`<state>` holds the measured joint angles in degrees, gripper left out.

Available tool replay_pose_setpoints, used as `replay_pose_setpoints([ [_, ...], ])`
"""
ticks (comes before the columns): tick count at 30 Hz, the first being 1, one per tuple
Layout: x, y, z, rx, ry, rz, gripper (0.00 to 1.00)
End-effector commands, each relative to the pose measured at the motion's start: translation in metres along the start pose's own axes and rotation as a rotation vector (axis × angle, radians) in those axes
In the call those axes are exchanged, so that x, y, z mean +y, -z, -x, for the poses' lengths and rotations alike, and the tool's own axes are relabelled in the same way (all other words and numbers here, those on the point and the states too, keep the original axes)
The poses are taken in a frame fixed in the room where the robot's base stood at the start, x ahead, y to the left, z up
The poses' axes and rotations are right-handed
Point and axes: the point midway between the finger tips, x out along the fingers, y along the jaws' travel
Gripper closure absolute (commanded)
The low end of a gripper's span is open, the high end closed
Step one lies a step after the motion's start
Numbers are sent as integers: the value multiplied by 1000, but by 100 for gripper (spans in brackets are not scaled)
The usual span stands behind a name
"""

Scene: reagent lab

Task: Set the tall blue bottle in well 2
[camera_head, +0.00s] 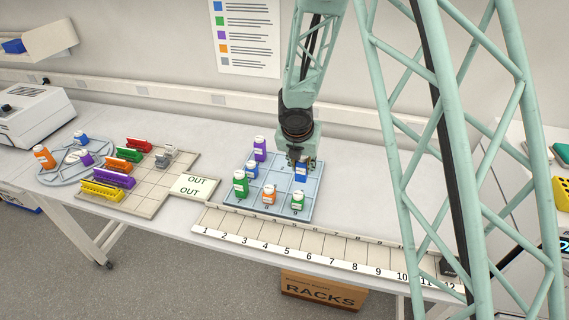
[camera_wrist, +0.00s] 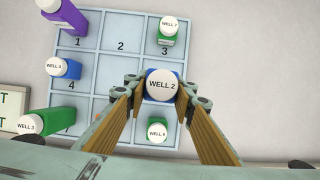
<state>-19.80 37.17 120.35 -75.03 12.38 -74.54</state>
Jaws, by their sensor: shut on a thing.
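The tall blue bottle (camera_head: 301,173) has a white cap marked WELL 2 in the wrist view (camera_wrist: 162,85). My gripper (camera_wrist: 160,90) is shut on it, one finger on each side. The bottle is at the middle of the right column of the pale blue tray (camera_head: 230,201); I cannot tell whether it rests in that well or is just above it. Well 2 (camera_wrist: 121,46), at the middle of the top row in the wrist view, is empty. The number of the well under the held bottle is hidden.
Beside well 2, a purple bottle (camera_wrist: 62,16) stands at well 1 and a green-bodied bottle (camera_wrist: 168,37) at well 3. A blue bottle (camera_wrist: 64,68), tall green bottle (camera_wrist: 55,121), orange bottle (camera_head: 268,194) and small green bottle (camera_head: 298,201) occupy other wells. A numbered strip (camera_head: 320,249) lies in front.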

Motion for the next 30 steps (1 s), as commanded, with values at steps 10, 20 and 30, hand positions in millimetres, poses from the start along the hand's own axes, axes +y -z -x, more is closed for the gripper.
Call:
replay_pose_setpoints([
  [10, 3, 3, 1, 0, -7, 17, 87],
  [20, 5, 1, 0, 0, -7, 17, 87],
  [30, 22, -20, -10, 0, -7, 16, 87],
])
